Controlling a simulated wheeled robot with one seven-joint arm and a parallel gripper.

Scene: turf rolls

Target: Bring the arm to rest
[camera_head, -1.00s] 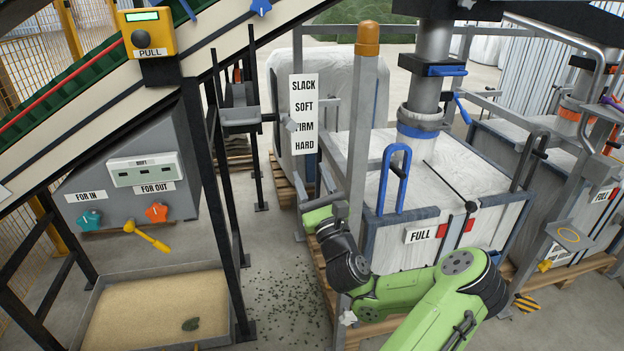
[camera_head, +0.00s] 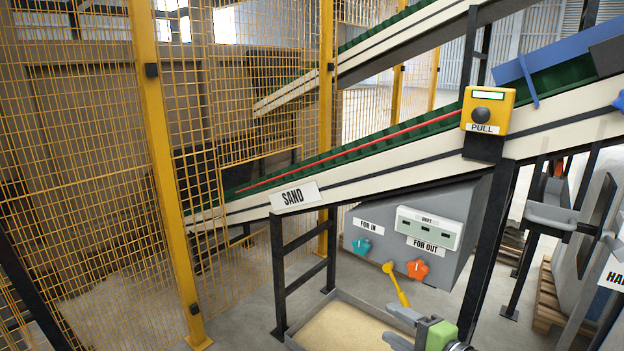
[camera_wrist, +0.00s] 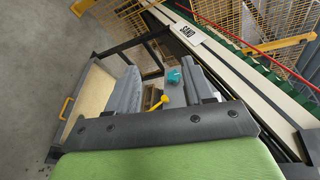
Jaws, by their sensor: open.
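My gripper (camera_head: 400,328) shows at the bottom of the head view, at the right end of the sand tray, with its grey fingers apart and nothing seen between them. Most of my arm is outside the head view. In the wrist view the two grey fingers of my gripper (camera_wrist: 158,66) are spread. The yellow lever (camera_wrist: 160,102) and the teal knob (camera_wrist: 174,77) show in the gap between them, seemingly beyond the fingers. I cannot tell the exact distance to the lever.
The sand tray (camera_head: 337,294) lies on the floor below the conveyor (camera_head: 340,172). The grey cabinet (camera_head: 462,209) carries the teal knob (camera_head: 361,246), orange knob (camera_head: 418,268) and yellow lever (camera_head: 396,284). Black posts (camera_head: 488,250) stand close right of my gripper. A yellow mesh fence (camera_head: 80,160) stands left.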

